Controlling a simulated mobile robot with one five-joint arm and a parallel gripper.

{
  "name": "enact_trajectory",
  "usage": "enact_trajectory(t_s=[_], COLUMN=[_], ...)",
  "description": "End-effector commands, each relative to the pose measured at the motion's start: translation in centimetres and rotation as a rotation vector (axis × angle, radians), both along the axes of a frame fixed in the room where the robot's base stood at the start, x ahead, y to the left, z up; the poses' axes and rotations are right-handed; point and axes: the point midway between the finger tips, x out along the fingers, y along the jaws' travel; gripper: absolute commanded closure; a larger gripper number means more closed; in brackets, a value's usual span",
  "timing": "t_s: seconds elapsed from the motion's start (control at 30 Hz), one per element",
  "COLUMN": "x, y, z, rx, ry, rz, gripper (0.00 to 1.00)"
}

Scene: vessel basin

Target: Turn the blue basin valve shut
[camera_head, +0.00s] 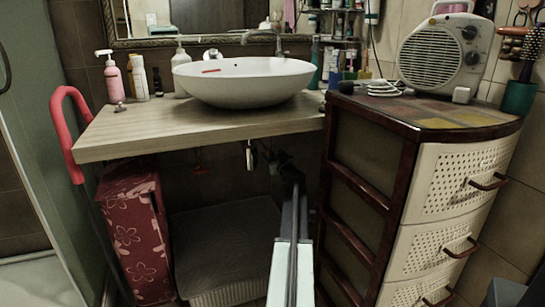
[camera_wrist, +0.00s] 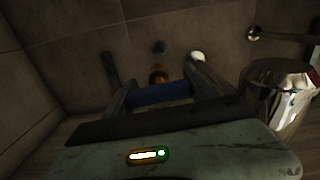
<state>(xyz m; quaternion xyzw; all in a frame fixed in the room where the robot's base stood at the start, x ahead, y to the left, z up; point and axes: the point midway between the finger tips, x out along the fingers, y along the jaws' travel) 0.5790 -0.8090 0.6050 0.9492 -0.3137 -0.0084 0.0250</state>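The blue valve handle (camera_wrist: 160,93) shows in the wrist view as a short bar in front of a brass-coloured fitting (camera_wrist: 158,75) on the tiled wall. My gripper (camera_wrist: 153,62) has its two fingers well apart, one on each side of the blue handle, with their tips reaching past it toward the wall. I see no clear gap between the handle's ends and the fingers, but cannot tell whether they press on it. In the head view my arm reaches under the counter, and the gripper end is dark there. The blue handle cannot be made out in that view.
The white basin (camera_head: 245,80) stands on a wooden counter (camera_head: 200,125). A chrome drain part (camera_head: 249,155) hangs below it; a shiny metal cylinder (camera_wrist: 280,90) is right of my gripper. A drawer cabinet (camera_head: 440,200) stands right of my arm, a red flowered box (camera_head: 135,235) at left.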

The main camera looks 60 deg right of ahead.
Motion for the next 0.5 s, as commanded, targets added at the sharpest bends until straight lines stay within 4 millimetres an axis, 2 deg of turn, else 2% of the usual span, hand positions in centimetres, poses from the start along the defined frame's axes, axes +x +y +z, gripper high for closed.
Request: enact_trajectory(t_s=[0.4, 0.43, 0.5], x=[-0.11, -0.11, -0.09], y=[-0.12, -0.12, -0.11], z=[0.02, 0.02, 0.02], rx=[0.056, 0.056, 0.056], ry=[-0.042, -0.042, -0.042], rz=[-0.003, -0.003, -0.003], gripper=[0.75, 0.29, 0.13])
